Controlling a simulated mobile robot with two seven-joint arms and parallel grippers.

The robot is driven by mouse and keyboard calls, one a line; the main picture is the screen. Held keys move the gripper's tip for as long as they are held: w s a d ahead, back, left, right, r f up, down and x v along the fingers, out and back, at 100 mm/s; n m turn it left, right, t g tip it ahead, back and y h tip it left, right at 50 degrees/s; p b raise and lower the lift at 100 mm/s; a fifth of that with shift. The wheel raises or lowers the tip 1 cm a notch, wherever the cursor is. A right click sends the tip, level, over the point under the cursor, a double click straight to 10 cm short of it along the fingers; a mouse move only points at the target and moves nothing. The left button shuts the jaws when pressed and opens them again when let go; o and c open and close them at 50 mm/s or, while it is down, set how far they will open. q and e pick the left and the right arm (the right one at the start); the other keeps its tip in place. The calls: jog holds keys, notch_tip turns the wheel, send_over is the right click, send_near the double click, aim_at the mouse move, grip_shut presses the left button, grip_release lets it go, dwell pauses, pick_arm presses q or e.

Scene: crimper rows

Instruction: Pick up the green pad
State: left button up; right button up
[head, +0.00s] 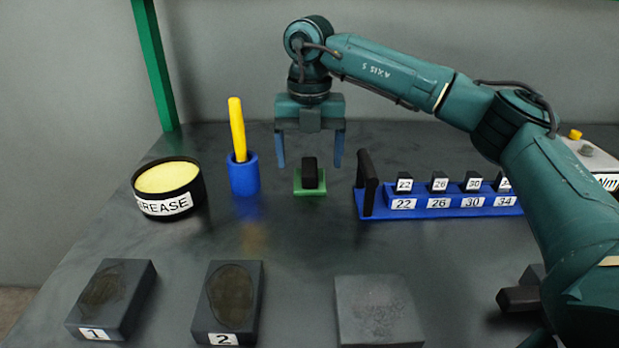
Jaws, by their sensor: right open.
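The green pad (309,191) is a small flat green piece on the dark table, at the middle back. My right gripper (309,165) is open and points straight down above the pad. I cannot tell whether the fingers touch anything. My left gripper does not show.
Left of the pad stand a blue cup (244,176) with a yellow handle (237,128) and a grease tin (168,189). Right is a blue rack (440,201) of numbered blocks. Dark blocks 1 (111,299) and 2 (228,302) and a grey slab (378,309) lie in front. The middle table is clear.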

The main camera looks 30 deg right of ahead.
aim_at(310, 167)
notch_tip(310, 167, down, 3)
jog(key=shift+f, duration=0.15)
jog(key=c, duration=1.1)
notch_tip(310, 167, up, 9)
jog(key=shift+r+p, duration=0.2)
jog(key=shift+p, duration=0.4)
jog(key=shift+r, duration=0.35)
